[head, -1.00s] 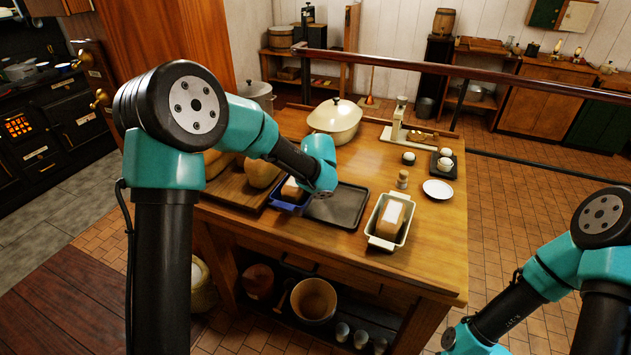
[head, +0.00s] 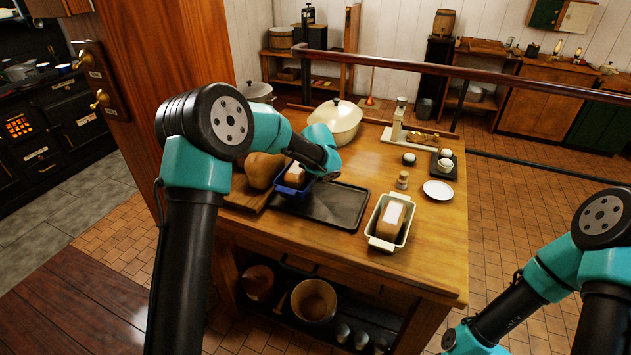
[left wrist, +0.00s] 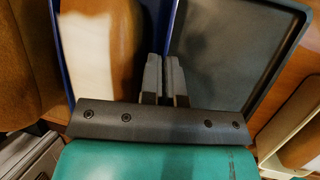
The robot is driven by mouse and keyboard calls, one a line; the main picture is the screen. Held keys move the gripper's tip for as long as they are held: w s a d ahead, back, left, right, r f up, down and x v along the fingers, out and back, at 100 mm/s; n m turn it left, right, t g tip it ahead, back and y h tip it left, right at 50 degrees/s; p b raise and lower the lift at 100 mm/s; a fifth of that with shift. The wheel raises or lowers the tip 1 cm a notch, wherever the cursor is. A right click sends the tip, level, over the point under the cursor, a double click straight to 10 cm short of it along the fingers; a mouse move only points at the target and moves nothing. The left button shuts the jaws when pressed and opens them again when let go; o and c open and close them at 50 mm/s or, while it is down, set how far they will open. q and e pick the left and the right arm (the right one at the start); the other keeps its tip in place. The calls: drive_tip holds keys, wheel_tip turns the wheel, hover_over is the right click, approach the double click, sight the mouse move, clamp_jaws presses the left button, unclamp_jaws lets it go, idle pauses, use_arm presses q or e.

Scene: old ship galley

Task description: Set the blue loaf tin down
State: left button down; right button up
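The blue loaf tin (head: 292,191) holds a brown and white loaf and is over the left end of the dark flat tray (head: 345,213). I cannot tell whether it touches the tray. In the left wrist view the tin's blue rim (left wrist: 64,50) frames the loaf, with the dark tray (left wrist: 225,50) beside it. My left gripper (left wrist: 165,62) has its fingers close together at the tin's right wall, shut on it. In the head view the fingertips are hidden behind my wrist. My right arm is at the lower right, its gripper out of frame.
A cream loaf tin (head: 372,236) with a loaf stands right of the tray. A round loaf (head: 263,170) on a wooden board (head: 243,196) lies to the left. A cream lidded pot (head: 337,118) is behind. A small jar (head: 402,180) and white plate (head: 438,190) stand right.

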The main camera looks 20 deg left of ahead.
use_arm(q)
drive_tip(key=shift+f, duration=1.55)
drive_tip(key=shift+s, duration=0.1)
drive_tip(key=c, duration=1.4)
unclamp_jaws()
drive_tip(key=shift+f, duration=0.15)
drive_tip(key=shift+o, duration=0.2)
drive_tip(key=v, duration=1.2)
